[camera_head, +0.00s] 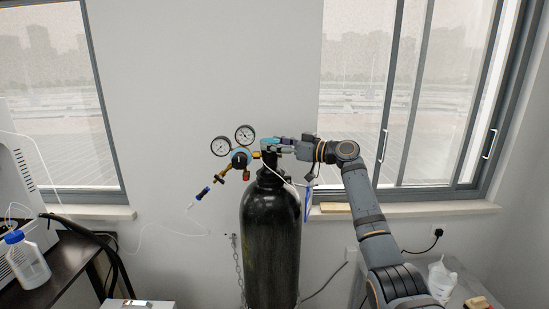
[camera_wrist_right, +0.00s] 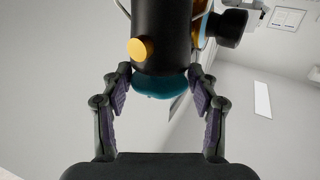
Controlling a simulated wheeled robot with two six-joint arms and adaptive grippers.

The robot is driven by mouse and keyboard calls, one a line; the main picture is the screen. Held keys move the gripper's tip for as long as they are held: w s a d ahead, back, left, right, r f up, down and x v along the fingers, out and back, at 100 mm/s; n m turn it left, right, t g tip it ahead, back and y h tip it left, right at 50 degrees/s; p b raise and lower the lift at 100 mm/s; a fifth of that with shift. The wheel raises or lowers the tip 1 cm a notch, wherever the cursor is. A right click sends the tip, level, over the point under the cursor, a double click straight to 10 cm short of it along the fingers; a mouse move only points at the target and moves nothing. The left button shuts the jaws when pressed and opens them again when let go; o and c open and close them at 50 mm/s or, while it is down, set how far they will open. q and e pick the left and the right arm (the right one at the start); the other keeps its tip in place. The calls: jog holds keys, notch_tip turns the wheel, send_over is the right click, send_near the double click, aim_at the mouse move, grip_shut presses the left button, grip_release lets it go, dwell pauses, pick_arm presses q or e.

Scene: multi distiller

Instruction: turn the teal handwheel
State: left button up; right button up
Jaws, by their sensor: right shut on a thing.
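The teal handwheel (camera_head: 269,141) sits at the top of the tall black gas cylinder (camera_head: 270,235), and it is mostly hidden in the head view. In the right wrist view the teal handwheel (camera_wrist_right: 158,84) shows below a black cylindrical body with an orange-yellow round part. My right gripper (camera_head: 283,146) reaches in from the right at the cylinder's top. Its two dark fingers stand on either side of the handwheel, shut on it. My left gripper is not in view.
Two round gauges (camera_head: 245,134) and a blue regulator (camera_head: 240,159) stick out left of the cylinder top. A chain (camera_head: 238,262) hangs beside the cylinder. A dark table (camera_head: 62,268) with a wash bottle (camera_head: 27,262) stands at left. Windows and sill lie behind.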

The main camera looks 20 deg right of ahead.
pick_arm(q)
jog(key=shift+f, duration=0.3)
pick_arm(e)
jog(key=shift+w+n+g+y, duration=0.1)
jog(key=shift+n+g+y, duration=0.5)
jog(key=shift+g, duration=0.1)
jog(key=shift+f+g, duration=0.1)
jog(key=shift+g, duration=0.2)
jog(key=o, duration=1)
jog(key=shift+o, duration=0.2)
